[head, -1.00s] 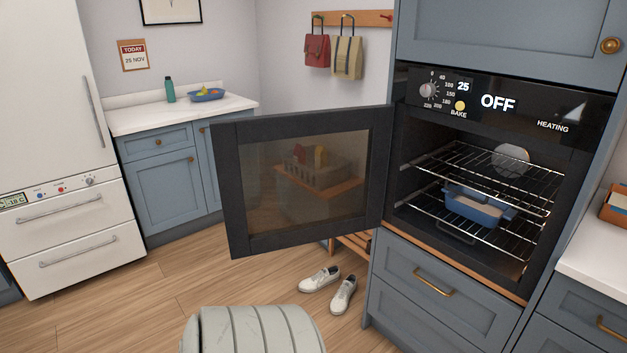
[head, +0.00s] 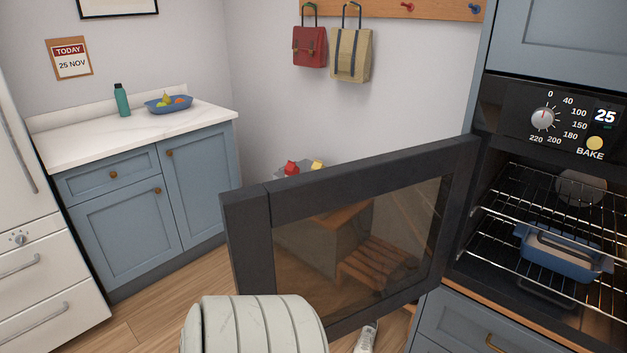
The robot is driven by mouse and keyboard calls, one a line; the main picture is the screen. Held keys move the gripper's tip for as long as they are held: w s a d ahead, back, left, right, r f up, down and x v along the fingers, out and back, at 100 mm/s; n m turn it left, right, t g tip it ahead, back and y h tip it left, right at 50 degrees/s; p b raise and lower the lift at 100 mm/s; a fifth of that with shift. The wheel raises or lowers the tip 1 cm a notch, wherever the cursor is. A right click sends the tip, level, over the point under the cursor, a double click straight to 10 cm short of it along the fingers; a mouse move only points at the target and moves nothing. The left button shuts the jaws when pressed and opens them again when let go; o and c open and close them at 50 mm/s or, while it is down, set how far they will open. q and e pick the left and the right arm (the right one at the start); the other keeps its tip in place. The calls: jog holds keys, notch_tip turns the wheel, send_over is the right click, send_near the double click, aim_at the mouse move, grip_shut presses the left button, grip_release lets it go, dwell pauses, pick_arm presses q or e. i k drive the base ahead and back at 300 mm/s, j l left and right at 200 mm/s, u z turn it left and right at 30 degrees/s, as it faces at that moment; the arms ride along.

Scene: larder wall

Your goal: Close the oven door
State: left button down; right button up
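The black oven door (head: 345,188) stands wide open, hinged on the oven's left side, and reaches left across the middle of the head view. Its glass pane shows a wooden bench behind it. The oven (head: 478,215) is at the right with its cavity exposed. Inside, wire racks hold a blue baking dish (head: 565,255). The dial and a display reading 25 show above the cavity. A pale ribbed part of mine is at the bottom, in front of the door's lower left part. Neither gripper is in view.
A blue counter (head: 150,133) with a white top stands at the back left, with a green bottle (head: 122,100) and a fruit bowl (head: 169,104). A white fridge (head: 38,290) is at the left edge. A white shoe (head: 366,338) lies on the floor below the door.

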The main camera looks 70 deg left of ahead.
aim_at(361, 240)
jog(key=k+j, duration=0.1)
jog(key=j, duration=0.4)
jog(key=k+j, duration=0.1)
jog(key=j, duration=0.4)
jog(key=k+j, duration=0.15)
jog(key=j, duration=0.35)
jog(key=k+j, duration=0.1)
jog(key=j, duration=0.45)
jog(key=k+j, duration=0.1)
jog(key=j, duration=0.4)
